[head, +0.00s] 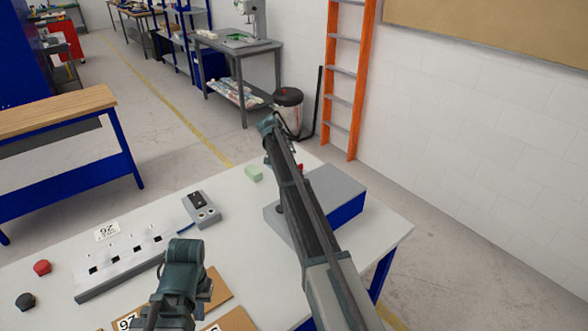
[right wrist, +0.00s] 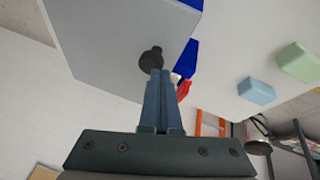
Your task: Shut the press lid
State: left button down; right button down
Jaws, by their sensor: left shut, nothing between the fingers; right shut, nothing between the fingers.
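The press (head: 338,183) is a box with a grey top and a blue side, at the right of the white table. My right arm crosses over it in the head view and hides part of it, including my right fingers. In the right wrist view, my right gripper (right wrist: 160,75) is shut and empty, its tips at a black knob (right wrist: 151,56) on the edge of a grey panel (right wrist: 120,30). Whether they touch is unclear. I cannot tell the lid's exact angle. My left gripper (head: 185,285) is shut and empty above the table's near edge.
A green foam block (head: 253,174) lies beyond the press; a light blue block (right wrist: 257,92) shows in the right wrist view. A small grey control box (head: 201,208), a slotted white panel (head: 120,262) and red and black knobs (head: 42,267) occupy the left.

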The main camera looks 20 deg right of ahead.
jog(key=shift+s+a+f, duration=0.2)
jog(key=shift+s+a, duration=0.05)
jog(key=shift+a, duration=0.05)
jog(key=shift+w+a+r+p, duration=0.15)
jog(key=shift+r+p, duration=0.25)
jog(key=shift+p, duration=0.35)
jog(key=p+v, duration=1.2)
jog(key=v, duration=0.1)
jog(key=shift+w+d+r, duration=0.15)
jog(key=shift+d+r, duration=0.05)
jog(key=shift+d, duration=0.1)
jog(key=shift+f, duration=0.1)
